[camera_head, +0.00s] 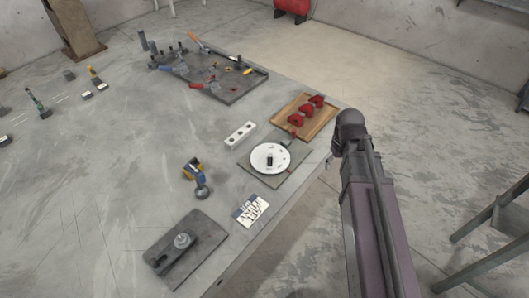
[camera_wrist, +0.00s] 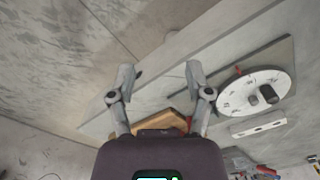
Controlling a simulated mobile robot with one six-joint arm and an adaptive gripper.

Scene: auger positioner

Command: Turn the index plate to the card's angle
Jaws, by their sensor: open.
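The index plate (camera_head: 259,152) is a white round disc with a dark upright knob (camera_head: 269,160) near its middle. It lies on a flat grey base (camera_head: 284,181) near the table's right edge. The wrist view shows the disc (camera_wrist: 235,97) at the right, with small dark marks around its rim and a red piece (camera_wrist: 238,70) beside it. The card (camera_head: 251,210) lies flat in front of the plate; its angle is not readable. My gripper (camera_wrist: 160,82) is open and empty, apart from the disc. In the head view its fingers are mostly hidden by my arm.
A wooden tray (camera_head: 318,128) with red parts lies behind the plate. A grey fixture (camera_head: 205,226) lies in front, a tool tray (camera_head: 233,97) at the back.

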